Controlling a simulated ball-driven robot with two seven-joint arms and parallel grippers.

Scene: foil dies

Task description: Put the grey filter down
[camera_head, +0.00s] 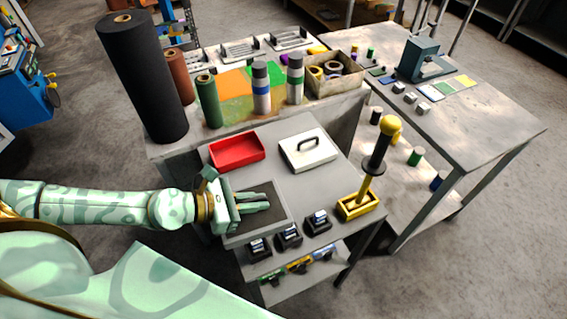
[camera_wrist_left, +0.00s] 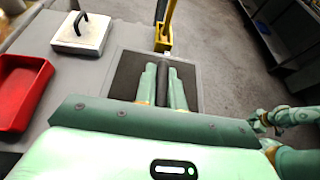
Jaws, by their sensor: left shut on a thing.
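My left gripper (camera_head: 256,201) comes in from the left, low over the grey-framed tray with a dark inside (camera_head: 282,217). In the left wrist view its two mint fingers (camera_wrist_left: 162,84) are closed on a narrow dark grey piece, which I take as the grey filter (camera_wrist_left: 162,80). The filter lies along the fingers, and the fingers hide its sides. The dark inside of the tray (camera_wrist_left: 127,77) is behind it; I cannot tell whether the filter touches it. Part of my right arm (camera_wrist_left: 295,117) shows at the right; its jaws are not clear.
A red tray (camera_head: 238,150) and a white plate with a black handle (camera_head: 303,158) lie behind the framed tray. A yellow-based upright lever (camera_head: 357,207) stands to its right. Small black blocks (camera_head: 289,236) line the front. Tall rolls (camera_head: 140,80) stand at the back left.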

